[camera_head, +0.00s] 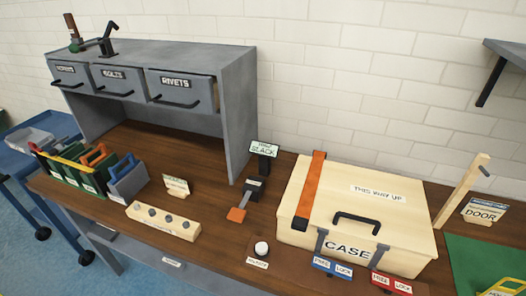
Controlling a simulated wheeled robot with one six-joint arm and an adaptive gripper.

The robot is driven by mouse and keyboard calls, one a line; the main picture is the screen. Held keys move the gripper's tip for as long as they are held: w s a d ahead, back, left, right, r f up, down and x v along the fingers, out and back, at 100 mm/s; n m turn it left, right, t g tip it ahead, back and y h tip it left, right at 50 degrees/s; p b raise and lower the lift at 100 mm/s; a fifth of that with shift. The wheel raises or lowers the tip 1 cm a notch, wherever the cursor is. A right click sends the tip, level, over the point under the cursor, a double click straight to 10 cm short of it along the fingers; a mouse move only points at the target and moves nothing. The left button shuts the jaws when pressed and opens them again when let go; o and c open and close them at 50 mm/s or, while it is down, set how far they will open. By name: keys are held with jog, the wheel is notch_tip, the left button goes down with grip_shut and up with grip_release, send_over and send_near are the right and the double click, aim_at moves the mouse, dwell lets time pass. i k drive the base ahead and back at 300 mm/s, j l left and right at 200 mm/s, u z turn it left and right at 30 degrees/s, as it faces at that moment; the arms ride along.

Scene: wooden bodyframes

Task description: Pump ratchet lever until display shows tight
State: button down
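The ratchet lever (237,214) has an orange grip on a grey bar and lies low on the bench, pointing toward the front. Its bar runs back to a dark ratchet body (255,187). An orange strap (311,182) runs over the left part of a pale wooden case (394,214). My gripper is not in view, so its state and place are hidden.
A grey drawer cabinet (239,110) stands left of the display. A pale block with pegs (163,222) and a round white knob (261,248) lie nearby. Lock tags (333,267) sit before the case. A wooden post (461,190) rises at right.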

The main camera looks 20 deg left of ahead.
aim_at(236, 215)
jog(key=j+u, duration=0.25)
jog(key=j, duration=0.5)
jog(key=j+u, duration=0.3)
jog(key=j, duration=0.45)
jog(key=i, duration=0.05)
